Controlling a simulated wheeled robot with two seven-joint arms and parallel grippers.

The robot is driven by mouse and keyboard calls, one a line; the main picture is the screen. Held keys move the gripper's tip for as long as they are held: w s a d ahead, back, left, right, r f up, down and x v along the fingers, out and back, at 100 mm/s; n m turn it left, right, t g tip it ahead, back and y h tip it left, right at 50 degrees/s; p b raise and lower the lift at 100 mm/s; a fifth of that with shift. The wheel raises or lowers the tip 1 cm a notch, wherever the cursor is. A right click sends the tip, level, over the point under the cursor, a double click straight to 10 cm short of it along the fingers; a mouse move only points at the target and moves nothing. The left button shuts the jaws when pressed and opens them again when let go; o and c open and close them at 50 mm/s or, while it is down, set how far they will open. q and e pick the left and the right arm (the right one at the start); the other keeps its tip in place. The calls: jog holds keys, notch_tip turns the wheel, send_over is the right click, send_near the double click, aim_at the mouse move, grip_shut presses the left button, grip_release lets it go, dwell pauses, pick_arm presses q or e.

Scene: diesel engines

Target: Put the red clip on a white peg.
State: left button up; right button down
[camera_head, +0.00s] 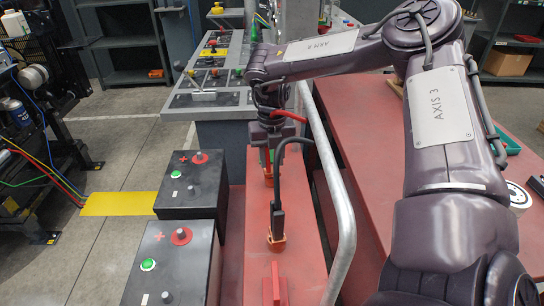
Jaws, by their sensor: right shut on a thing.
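My right gripper (270,140) points straight down over the red bench strip right of the black boxes. Pale pegs stand on the black boxes: one on a red ring (199,157) and one plain (191,189) on the far box, one on a red ring (181,234) and one plain (167,297) on the near box. My left gripper is out of view.
A black plug (277,218) with a black cable stands in a second orange holder (276,241). A red upright part (275,285) is nearer. A grey rail (342,205) bends along the bench's right side. A control panel (210,92) stands behind.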

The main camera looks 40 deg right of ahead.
jog(key=c, duration=0.9)
grip_release()
notch_tip(320, 180, up, 8)
jog(key=shift+f, duration=0.1)
dwell(0.3)
